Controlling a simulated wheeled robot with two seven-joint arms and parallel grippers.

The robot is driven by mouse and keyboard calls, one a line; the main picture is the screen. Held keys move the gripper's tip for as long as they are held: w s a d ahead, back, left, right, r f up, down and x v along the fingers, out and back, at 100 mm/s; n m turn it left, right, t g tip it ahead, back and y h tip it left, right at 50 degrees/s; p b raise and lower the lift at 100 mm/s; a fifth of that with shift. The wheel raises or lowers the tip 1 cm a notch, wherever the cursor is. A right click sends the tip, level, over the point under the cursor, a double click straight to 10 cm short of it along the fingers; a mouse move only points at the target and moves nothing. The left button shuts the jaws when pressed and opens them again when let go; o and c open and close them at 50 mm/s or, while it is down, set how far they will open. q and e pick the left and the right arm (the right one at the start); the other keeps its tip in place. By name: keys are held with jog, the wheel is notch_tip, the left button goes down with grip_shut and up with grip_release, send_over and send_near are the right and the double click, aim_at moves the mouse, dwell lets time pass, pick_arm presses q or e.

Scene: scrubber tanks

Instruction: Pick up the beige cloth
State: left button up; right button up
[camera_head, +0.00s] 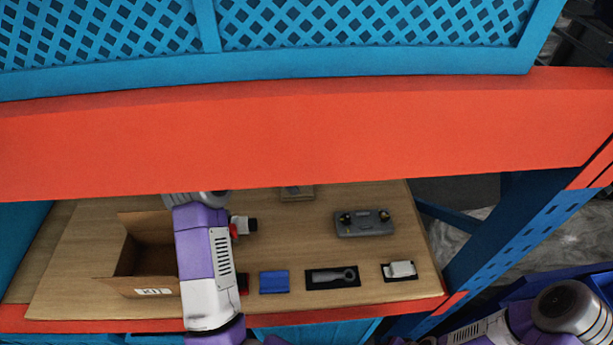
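A small pale, off-white bundle (401,269) lies on a black mat at the front right of the wooden shelf. It may be the beige cloth, but its colour looks nearer white. My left arm, purple and white, reaches up over the shelf, well left of the bundle, and its far end passes behind the orange beam. I cannot see its fingers. Part of my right arm shows at the bottom right corner, outside the shelf. Its gripper is out of the picture.
An open cardboard box (128,286) stands left of my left arm. The orange beam (300,135) crosses above; a blue post (500,255) stands right.

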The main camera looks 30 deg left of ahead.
pick_arm(q)
jog(key=shift+s+a+m, duration=0.1)
jog(key=shift+a+m, duration=0.2)
jog(key=shift+a, duration=0.4)
jog(key=shift+f, duration=0.2)
jog(key=shift+x, duration=0.9)
jog(key=p+x, duration=0.1)
jog(key=x, duration=0.3)
jog(key=shift+f, duration=0.4)
jog(key=c, duration=1.1)
jog(key=shift+o, duration=0.2)
notch_tip(320, 180, up, 10)
jog(key=shift+b, duration=0.3)
